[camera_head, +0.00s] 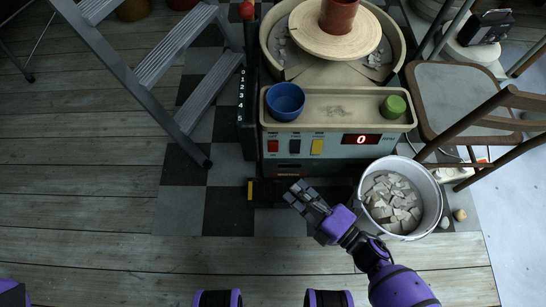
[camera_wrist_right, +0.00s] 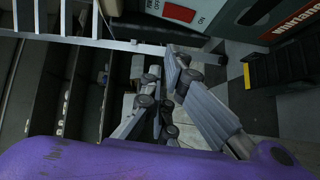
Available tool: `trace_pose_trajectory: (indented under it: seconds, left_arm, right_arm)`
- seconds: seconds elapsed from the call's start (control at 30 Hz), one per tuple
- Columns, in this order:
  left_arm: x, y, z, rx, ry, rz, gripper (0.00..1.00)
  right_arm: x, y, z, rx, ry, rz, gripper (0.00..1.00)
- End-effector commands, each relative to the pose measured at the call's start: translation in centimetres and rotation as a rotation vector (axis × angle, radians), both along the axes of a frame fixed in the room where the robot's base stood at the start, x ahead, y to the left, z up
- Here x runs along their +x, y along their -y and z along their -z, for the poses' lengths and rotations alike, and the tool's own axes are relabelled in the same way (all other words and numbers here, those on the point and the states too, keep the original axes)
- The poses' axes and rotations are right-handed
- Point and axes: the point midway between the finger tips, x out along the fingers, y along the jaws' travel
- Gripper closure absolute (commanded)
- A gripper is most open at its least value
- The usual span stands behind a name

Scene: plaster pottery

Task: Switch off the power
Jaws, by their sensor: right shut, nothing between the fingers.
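The pottery wheel's front panel carries a red switch (camera_head: 272,146), a dark switch (camera_head: 295,146) and a yellow switch (camera_head: 317,146) in a row. A display (camera_head: 361,139) to their right shows a red 0. My right gripper (camera_head: 297,190) is below the panel in the head view, over the dark foot pedal (camera_head: 262,193), apart from the switches. It is shut and empty; its fingers (camera_wrist_right: 165,95) also show in the wrist view. There a red switch (camera_wrist_right: 180,12) shows beyond the fingers at the top. My left gripper is not in view.
A bucket of clay scraps (camera_head: 432,190) stands close right of my right arm. A chair (camera_head: 455,100) is at the right, a stepladder (camera_head: 150,75) at the left. A blue bowl (camera_head: 286,101) and a green pot (camera_head: 393,106) sit on the wheel's tray.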

Motion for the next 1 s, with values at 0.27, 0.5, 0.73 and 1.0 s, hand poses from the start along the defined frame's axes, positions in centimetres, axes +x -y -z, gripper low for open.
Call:
trace_pose_trajectory:
  seconds: [0.27,0.5,0.73,1.0]
  left_arm:
    - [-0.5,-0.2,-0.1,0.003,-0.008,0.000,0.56]
    - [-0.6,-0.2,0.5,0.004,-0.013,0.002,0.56]
    - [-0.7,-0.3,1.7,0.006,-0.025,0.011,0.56]
    - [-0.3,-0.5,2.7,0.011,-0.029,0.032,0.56]
  right_arm:
    - [0.0,0.0,-0.1,0.001,0.001,0.000,1.00]
    - [1.5,-1.5,0.1,0.003,0.000,0.000,1.00]
    - [4.9,-5.0,0.5,0.004,0.001,0.000,1.00]
    - [9.0,-7.1,1.0,-0.001,-0.001,0.001,1.00]
